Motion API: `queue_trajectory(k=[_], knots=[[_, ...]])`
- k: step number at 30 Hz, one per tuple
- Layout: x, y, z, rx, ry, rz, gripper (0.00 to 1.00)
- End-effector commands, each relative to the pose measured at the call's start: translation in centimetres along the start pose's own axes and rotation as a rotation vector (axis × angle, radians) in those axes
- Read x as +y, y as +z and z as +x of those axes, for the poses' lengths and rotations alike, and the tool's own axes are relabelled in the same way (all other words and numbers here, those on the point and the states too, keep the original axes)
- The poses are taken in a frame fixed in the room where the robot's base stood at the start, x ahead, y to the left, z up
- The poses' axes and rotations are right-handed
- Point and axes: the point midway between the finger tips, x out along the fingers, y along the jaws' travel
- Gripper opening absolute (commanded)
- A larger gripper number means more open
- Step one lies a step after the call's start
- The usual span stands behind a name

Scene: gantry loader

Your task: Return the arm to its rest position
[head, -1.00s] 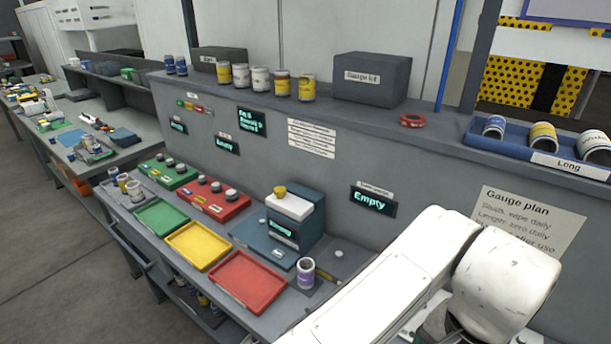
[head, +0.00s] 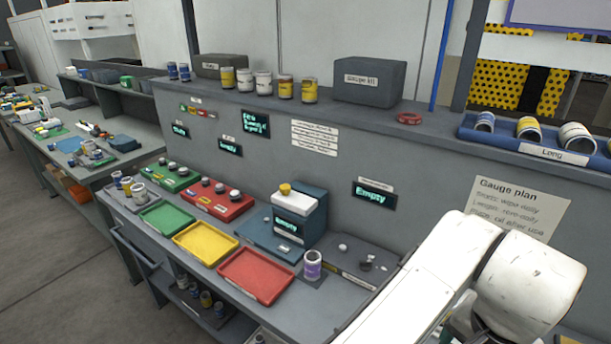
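My white arm (head: 440,270) reaches in from the lower right of the head view, in front of the bench's right part. Its large rounded joint (head: 532,280) shows at the lower right. My gripper is not visible in this view, so I cannot see its fingers or whether it holds anything.
The grey bench carries a green tray (head: 166,218), a yellow tray (head: 205,242) and a red tray (head: 255,277). The shelf above holds a blue "Long" rack (head: 545,153). Open floor (head: 60,255) lies at left.

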Motion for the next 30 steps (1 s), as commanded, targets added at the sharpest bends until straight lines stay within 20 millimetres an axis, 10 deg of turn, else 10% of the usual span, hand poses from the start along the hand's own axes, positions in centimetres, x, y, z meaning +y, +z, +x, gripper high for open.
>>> queue_trajectory(k=[18, 30], knots=[[6.5, -11.6, 4.8, 0.464, 0.061, -0.268, 0.82], [11.1, -5.2, 17.2, 0.349, 0.088, -0.686, 0.82]])
